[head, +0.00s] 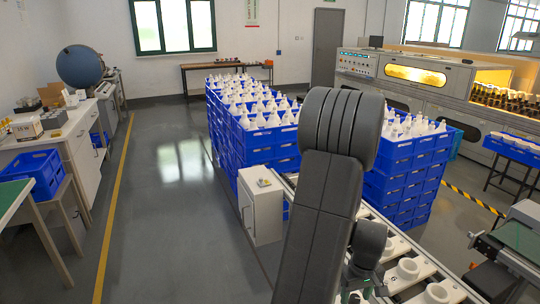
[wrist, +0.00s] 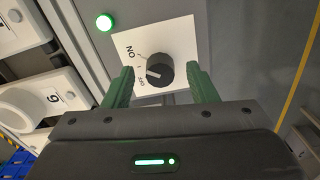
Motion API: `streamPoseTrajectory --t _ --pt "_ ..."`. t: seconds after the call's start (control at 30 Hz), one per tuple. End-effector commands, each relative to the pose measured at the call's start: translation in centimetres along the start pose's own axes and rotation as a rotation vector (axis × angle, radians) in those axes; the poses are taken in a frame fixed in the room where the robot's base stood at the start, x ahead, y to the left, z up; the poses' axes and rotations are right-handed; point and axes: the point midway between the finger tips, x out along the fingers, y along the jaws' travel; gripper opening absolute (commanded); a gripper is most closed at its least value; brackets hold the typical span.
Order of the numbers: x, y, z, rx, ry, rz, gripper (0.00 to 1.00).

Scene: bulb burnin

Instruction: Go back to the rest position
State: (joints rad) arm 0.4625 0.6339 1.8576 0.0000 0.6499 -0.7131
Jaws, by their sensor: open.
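In the wrist view my gripper (wrist: 160,82) is open, with one green finger on each side of a black rotary knob (wrist: 160,68). I cannot tell whether the fingers touch the knob. The knob sits on a white plate (wrist: 180,38) marked ON and OFF, and its white mark points to the left side of the picture. A green lamp (wrist: 104,22) beside the plate is lit. In the head view my arm fills the middle and hides what is behind it; the gripper's end is low in the picture, mostly cut off.
A line of numbered white socket blocks (head: 408,268) runs beside my arm; one also shows in the wrist view (wrist: 62,92). Stacked blue crates (head: 395,187) with white bulbs stand behind. A white cabinet (head: 261,207) is left of my arm. The floor (head: 165,215) further left is clear.

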Motion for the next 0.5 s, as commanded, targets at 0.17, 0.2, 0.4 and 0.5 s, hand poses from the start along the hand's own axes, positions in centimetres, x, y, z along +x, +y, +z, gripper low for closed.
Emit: streamPoseTrajectory --t 0.17,0.2,0.4,0.5 --pt "-0.17 -0.01 0.03 -0.138 -0.001 -0.001 0.52" --pt "-0.16 -0.01 0.03 -0.17 -0.001 -0.001 0.52" --pt "-0.14 -0.01 0.03 -0.324 -0.001 -0.001 0.52" --pt "-1.11 0.08 -0.07 -0.343 0.002 0.003 0.52"
